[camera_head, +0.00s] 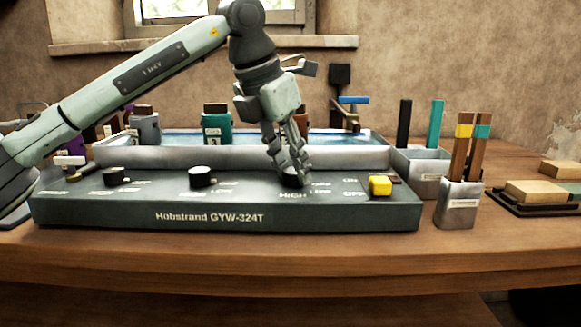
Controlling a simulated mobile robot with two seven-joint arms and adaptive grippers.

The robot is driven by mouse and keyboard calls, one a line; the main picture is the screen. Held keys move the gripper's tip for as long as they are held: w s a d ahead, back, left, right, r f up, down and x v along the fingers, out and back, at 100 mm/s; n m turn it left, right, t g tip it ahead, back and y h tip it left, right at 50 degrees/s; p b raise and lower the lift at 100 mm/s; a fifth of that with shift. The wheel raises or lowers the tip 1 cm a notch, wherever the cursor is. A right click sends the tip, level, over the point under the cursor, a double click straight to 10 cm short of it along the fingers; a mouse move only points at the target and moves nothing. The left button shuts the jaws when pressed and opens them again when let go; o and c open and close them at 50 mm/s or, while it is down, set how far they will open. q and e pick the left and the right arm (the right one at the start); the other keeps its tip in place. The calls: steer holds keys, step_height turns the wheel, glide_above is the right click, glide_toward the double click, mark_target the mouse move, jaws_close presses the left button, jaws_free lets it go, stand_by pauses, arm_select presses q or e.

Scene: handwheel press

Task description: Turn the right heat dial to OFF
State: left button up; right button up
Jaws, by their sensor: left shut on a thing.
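The right heat dial (291,181) is a black knob on the dark sloped panel of the machine marked "Hobstrand GYW-324T" (130,212). It is largely hidden behind my left gripper (291,172), which reaches down from above with its fingers shut on it. HIGH, LOW and OFF style lettering shows around the knob, partly covered. I cannot tell which way the dial points. Two similar black dials, the middle one (202,177) and the left one (114,177), sit on the same panel. My right gripper does not show.
A yellow switch (380,186) sits right of the dial, by ON and OFF lettering. Metal holders with coloured sticks (459,204) stand right of the machine. Blocks (536,192) lie on a dark tray further right. A green bottle (217,125) stands behind the panel. The front table strip is clear.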

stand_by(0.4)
arm_select(q)
steer(key=o, duration=1.2)
steer(key=shift+c, duration=0.2)
steer(key=shift+r, duration=0.1)
steer(key=v, duration=1.2)
